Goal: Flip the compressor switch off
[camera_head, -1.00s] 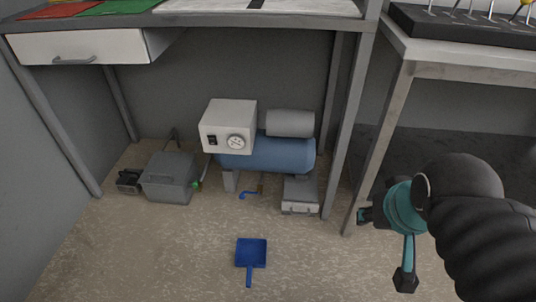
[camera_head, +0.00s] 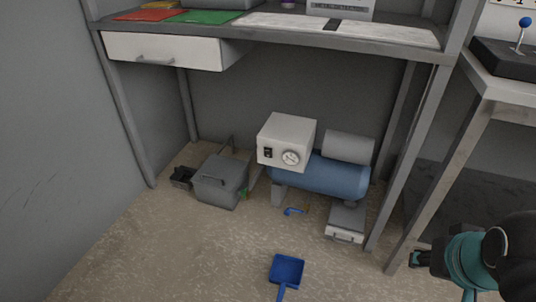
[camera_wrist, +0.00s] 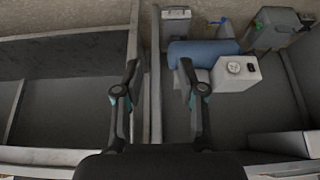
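The compressor stands on the floor under the workbench, with a blue tank (camera_head: 325,175) and a white control box (camera_head: 288,140) on its upper left. The box front bears a small dark switch (camera_head: 267,154) and a round dial; the switch position is too small to tell.
A grey box (camera_head: 221,182) stands left of the compressor, and a grey case (camera_head: 346,222) lies at its right. A blue dustpan (camera_head: 286,271) lies on the floor in front. The workbench drawer (camera_head: 165,50) and a bench leg (camera_head: 405,160) frame the space.

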